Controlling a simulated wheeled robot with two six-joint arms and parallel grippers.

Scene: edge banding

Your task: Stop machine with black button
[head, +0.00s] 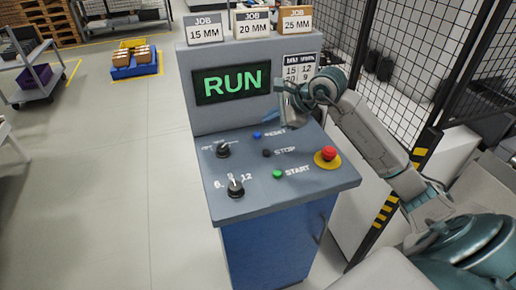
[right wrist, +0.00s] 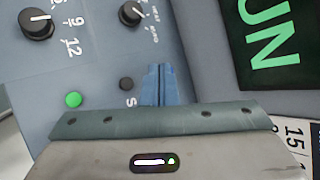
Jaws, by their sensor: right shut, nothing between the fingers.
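The console (head: 300,190) has a sloped panel with a small black button (head: 266,153) labelled STOP. The button also shows in the right wrist view (right wrist: 126,84), just left of my fingers. The screen (head: 231,84) reads RUN in green. My right gripper (head: 273,118) is above the back of the panel, in front of the upright face, with its fingers shut and empty. Its blue fingertips (right wrist: 158,68) point over the panel beside the black button; I cannot tell their exact height. My left gripper is not in view.
A blue button (head: 257,135) labelled RESET is behind the black one, and a green START button (head: 278,174) is in front. A red emergency button (head: 328,154) is to the right. Two black knobs (head: 236,188) are on the left. Mesh fencing (head: 400,60) stands at right.

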